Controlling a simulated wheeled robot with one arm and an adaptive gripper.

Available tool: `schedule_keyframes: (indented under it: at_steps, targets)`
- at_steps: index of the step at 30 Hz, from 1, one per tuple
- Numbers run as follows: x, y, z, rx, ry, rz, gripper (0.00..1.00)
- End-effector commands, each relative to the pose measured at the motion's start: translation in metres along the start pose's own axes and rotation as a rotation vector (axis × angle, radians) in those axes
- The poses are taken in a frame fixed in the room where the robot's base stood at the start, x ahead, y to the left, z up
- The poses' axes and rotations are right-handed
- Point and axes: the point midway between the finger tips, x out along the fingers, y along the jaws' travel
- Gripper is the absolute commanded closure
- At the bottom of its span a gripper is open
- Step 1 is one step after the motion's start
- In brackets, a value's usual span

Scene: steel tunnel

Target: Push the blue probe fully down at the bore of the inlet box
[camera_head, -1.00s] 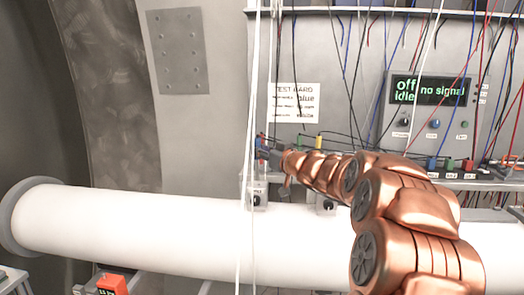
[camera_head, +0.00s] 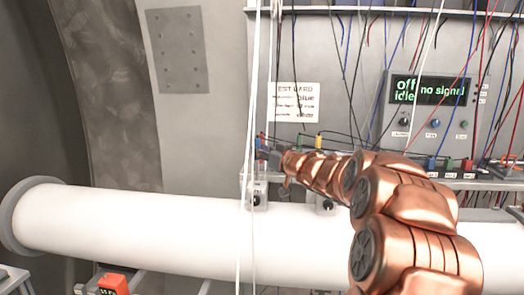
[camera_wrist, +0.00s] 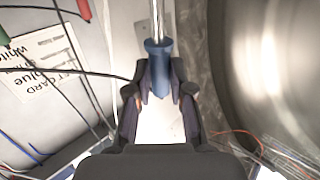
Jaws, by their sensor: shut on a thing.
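My gripper (camera_wrist: 159,80) is shut on the blue probe (camera_wrist: 157,62), with a finger on each side of its blue handle. A bright metal shaft runs from the handle to the top edge of the wrist view. In the head view my gripper (camera_head: 270,156) is above the white pipe, just above a small grey box (camera_head: 258,190) with a dark round opening, likely the inlet box. White cables partly cover this box. The probe's tip and its relation to the bore cannot be made out.
A similar grey box (camera_head: 326,202) sits farther right on the white pipe (camera_head: 150,230). A meter (camera_head: 432,105) reads "off idle no signal". A test card (camera_head: 296,102) is on the wall. White cables (camera_head: 248,190) hang close to my gripper; several coloured leads hang behind.

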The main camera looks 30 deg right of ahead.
Motion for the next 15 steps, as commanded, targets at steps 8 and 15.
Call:
schedule_keyframes:
  at_steps: [8, 15]
  targets:
    - [0.0000, 0.0001, -0.0001, 0.001, 0.000, 0.001, 1.00]
    - [0.0000, 0.0000, 0.0020, 0.001, 0.000, 0.000, 1.00]
